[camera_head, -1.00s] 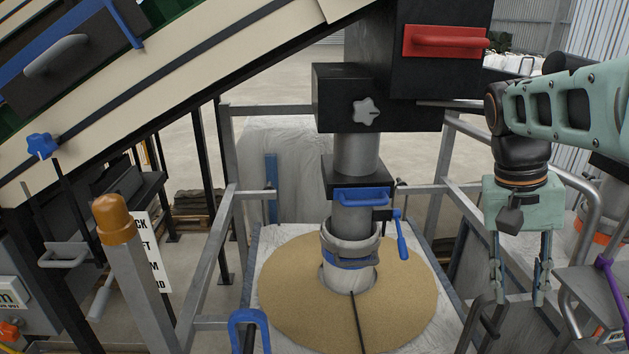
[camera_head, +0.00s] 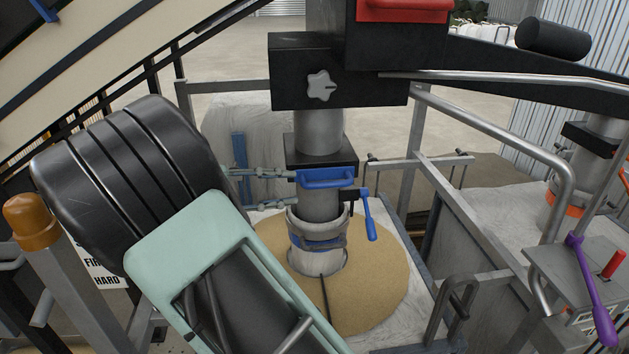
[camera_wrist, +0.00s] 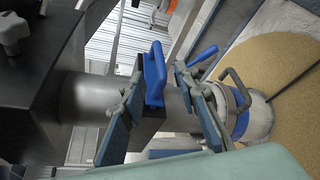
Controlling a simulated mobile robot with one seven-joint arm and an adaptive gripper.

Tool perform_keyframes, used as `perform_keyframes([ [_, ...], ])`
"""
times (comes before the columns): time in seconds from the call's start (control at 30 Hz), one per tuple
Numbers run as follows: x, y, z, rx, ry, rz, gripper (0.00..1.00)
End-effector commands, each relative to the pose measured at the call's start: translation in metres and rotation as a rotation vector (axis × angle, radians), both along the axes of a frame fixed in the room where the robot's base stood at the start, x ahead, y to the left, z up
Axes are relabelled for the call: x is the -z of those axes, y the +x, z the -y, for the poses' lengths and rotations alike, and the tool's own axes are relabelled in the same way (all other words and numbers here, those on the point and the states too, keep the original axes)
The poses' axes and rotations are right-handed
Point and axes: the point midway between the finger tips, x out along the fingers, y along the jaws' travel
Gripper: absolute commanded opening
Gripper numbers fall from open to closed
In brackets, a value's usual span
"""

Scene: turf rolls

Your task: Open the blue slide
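The blue slide is a black plate across the grey pipe with a blue bar handle (camera_head: 327,178) on its front. In the wrist view the handle (camera_wrist: 154,74) appears between my fingertips. My gripper (camera_head: 290,188) is open, with its two fingers apart one above the other, just left of the handle in the head view. In the wrist view the fingers of my gripper (camera_wrist: 158,80) stand on either side of the handle. I cannot tell whether either finger touches it.
A blue lever (camera_head: 369,217) hangs right of the slide. Below, a clamped spout (camera_head: 318,240) enters a sand-filled bag (camera_head: 375,285). A black box with a star knob (camera_head: 320,87) sits above. Grey rails surround the bag. A purple lever (camera_head: 592,285) stands at right.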

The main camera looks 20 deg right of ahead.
Motion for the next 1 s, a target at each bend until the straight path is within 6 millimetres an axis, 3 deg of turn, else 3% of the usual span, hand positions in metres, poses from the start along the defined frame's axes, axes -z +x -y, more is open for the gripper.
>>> perform_keyframes([
  [0.17, 0.002, 0.003, 0.009, -0.008, -0.009, -0.003, 0.29],
  [0.63, 0.020, 0.013, 0.088, -0.005, -0.007, -0.003, 0.29],
  [1.0, 0.023, 0.015, 0.102, -0.008, -0.006, -0.003, 0.29],
])
